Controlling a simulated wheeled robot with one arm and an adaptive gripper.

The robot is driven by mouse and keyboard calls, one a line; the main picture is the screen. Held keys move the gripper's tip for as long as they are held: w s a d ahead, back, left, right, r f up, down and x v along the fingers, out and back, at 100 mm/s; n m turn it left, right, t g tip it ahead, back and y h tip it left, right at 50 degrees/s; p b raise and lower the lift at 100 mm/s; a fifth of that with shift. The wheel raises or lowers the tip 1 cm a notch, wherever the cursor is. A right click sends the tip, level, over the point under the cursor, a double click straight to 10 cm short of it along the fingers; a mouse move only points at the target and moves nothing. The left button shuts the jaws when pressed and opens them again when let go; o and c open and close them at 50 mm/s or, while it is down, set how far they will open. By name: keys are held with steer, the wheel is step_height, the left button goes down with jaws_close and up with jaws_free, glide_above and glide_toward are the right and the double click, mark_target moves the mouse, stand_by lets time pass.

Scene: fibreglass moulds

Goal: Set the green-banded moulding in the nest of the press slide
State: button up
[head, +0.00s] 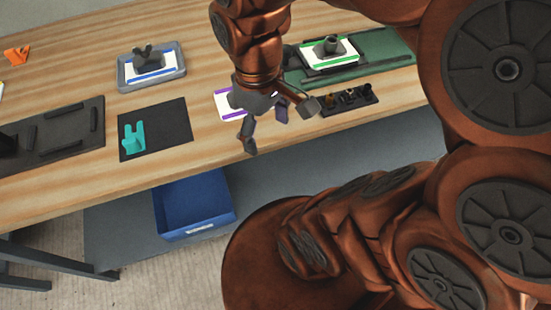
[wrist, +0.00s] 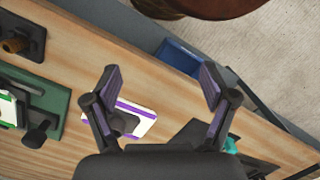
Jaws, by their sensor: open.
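The green-banded moulding (head: 348,53), white with green edges and a dark upright boss, sits on a dark block on a green board (head: 390,68) at the back right. In the wrist view part of the moulding (wrist: 8,108) shows at the left edge. My gripper (head: 265,127) is open and empty, left of and nearer than that moulding, above the table by a purple-banded moulding (head: 226,104). The wrist view shows its spread fingers (wrist: 160,82). A dark fixture with raised bars (head: 70,142) lies at the left; I cannot tell whether it is the press slide.
A blue-banded moulding (head: 138,69) sits in a grey tray (head: 179,72). A teal bracket (head: 134,140) stands on a black mat (head: 172,125). A dark rack with small knobs (head: 362,101) lies near the front edge. A blue bin (head: 190,205) stands below the table.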

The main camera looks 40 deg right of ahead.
steer(key=s+a+f+m, duration=0.2)
steer(key=s+f+m, duration=0.1)
steer(key=s, duration=0.2)
steer(key=shift+s, duration=0.15)
step_height(320, 180, up, 8)
steer(key=p, duration=0.8)
